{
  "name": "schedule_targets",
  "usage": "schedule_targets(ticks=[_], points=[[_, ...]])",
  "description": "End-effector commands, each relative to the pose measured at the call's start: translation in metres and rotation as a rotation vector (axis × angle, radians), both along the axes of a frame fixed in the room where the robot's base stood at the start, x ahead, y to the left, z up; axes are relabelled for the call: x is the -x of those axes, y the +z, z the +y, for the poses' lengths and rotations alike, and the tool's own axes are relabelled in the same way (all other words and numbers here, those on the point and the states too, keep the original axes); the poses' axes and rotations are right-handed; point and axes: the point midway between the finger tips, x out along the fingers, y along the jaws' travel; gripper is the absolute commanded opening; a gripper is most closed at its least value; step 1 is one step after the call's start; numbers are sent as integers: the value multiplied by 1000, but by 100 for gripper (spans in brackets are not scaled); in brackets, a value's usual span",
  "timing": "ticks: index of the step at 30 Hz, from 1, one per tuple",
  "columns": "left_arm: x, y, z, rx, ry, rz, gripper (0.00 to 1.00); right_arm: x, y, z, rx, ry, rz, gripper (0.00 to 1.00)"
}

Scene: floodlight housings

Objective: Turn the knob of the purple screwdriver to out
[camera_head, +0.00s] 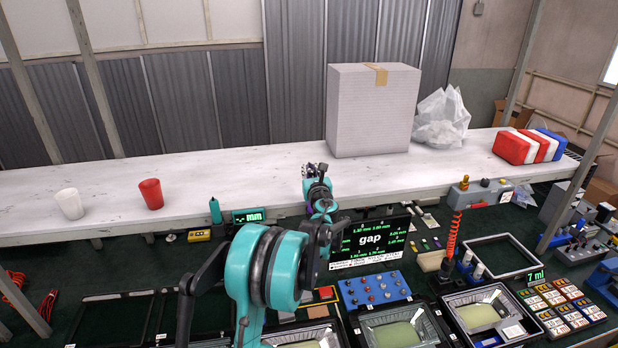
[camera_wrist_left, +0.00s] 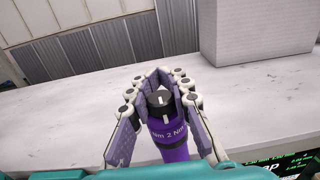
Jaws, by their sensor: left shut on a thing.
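The purple screwdriver (camera_wrist_left: 172,140) stands in the jaws of my left gripper (camera_wrist_left: 164,84) in the left wrist view. Its black knob (camera_wrist_left: 160,99) faces up toward the camera and carries a white pointer mark. White lettering on the purple body is partly readable as "2 Nm"; the rest of the scale is hidden. My left gripper (camera_head: 318,180) shows small in the head view, above the front edge of the white shelf, shut around the screwdriver, which is mostly hidden there. My right gripper is in neither view.
A large white box (camera_head: 372,110) and a clear plastic bag (camera_head: 441,118) stand on the white shelf (camera_head: 240,180). A red cup (camera_head: 151,194) and a white cup (camera_head: 69,204) stand at left. A "gap" display (camera_head: 371,241) and several trays lie below the shelf.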

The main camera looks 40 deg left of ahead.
Motion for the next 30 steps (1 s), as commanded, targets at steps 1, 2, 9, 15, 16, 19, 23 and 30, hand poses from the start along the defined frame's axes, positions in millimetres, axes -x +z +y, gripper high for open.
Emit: schedule_targets(ticks=[1,2,9,15,16,19,23,30], points=[[1,-2,1,1,-32,-3,0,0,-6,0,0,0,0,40],[0,-2,0,1,-53,-4,0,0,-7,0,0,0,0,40],[-5,2,-5,-7,-189,-18,0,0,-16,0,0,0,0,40],[-7,1,-8,-2,-250,-16,0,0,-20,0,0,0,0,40],[-7,1,-8,-1,-254,-15,0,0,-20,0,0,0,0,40],[-7,1,-8,2,-264,-13,0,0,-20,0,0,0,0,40],[-7,1,-9,3,-268,-13,0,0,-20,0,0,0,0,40],[-7,1,-9,3,-267,-13,0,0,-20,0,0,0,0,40]])
